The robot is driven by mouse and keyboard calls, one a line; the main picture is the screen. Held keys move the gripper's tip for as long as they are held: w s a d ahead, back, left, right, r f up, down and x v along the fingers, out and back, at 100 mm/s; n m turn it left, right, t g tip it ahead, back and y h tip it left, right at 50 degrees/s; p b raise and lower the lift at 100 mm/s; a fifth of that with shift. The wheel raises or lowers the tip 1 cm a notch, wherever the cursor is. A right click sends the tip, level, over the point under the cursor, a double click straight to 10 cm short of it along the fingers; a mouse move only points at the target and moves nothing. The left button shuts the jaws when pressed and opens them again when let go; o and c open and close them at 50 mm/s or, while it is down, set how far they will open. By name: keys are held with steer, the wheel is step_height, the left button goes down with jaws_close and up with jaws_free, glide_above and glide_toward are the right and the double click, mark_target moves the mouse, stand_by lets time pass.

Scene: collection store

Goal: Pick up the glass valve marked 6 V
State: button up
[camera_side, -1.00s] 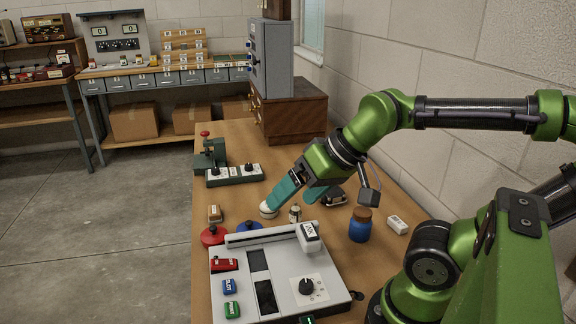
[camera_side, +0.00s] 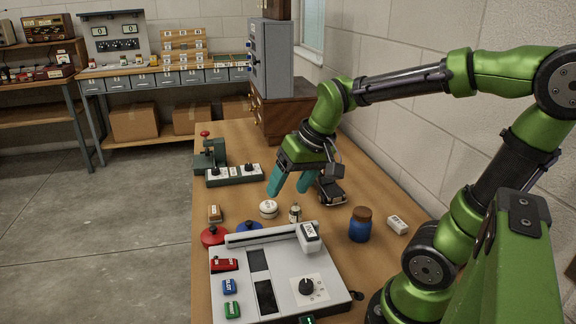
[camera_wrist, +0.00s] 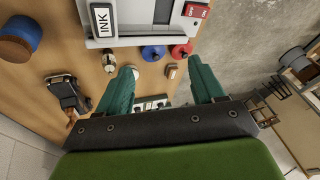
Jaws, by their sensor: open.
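A small upright piece with a pale body and darker top (camera_side: 295,212) stands on the bench behind the grey device. It looks like the glass valve, but no 6 V mark is readable. It also shows in the wrist view (camera_wrist: 109,62), left of my left finger and clear of both fingers. My gripper (camera_side: 288,191) is open and empty, with its teal fingers pointing down. It hangs above the bench, slightly behind and above the valve, not touching it. In the wrist view the gap between the fingertips (camera_wrist: 163,77) lies right of the valve.
A white round object (camera_side: 268,208) sits just left of the valve. A black model car (camera_side: 332,192) and a blue corked jar (camera_side: 360,225) are to the right. The grey device (camera_side: 235,270) with an INK block (camera_side: 309,235) is in front. Red (camera_side: 213,236) and blue knobs stand left.

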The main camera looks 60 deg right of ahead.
mark_target(296, 211)
steer(key=w+d+f+n+g, duration=0.2)
steer(key=w+d, duration=0.1)
steer(key=d, duration=0.4)
steer(key=w+d+f+n+g, duration=0.1)
steer(key=w+d+f+g, duration=0.15)
steer(key=d, duration=0.45)
steer(key=shift+h, duration=0.4)
steer(key=f, duration=1)
steer(key=shift+w+a+f, duration=0.1)
steer(key=shift+w+a, duration=0.05)
steer(key=shift+w, duration=0.25)
steer(key=shift+w+d+f, duration=0.1)
steer(key=shift+d+f, duration=0.05)
steer(key=shift+f, duration=1.35)
steer(key=shift+d+f, duration=0.1)
steer(key=shift+f, duration=1.4)
steer(key=shift+c, duration=0.3)
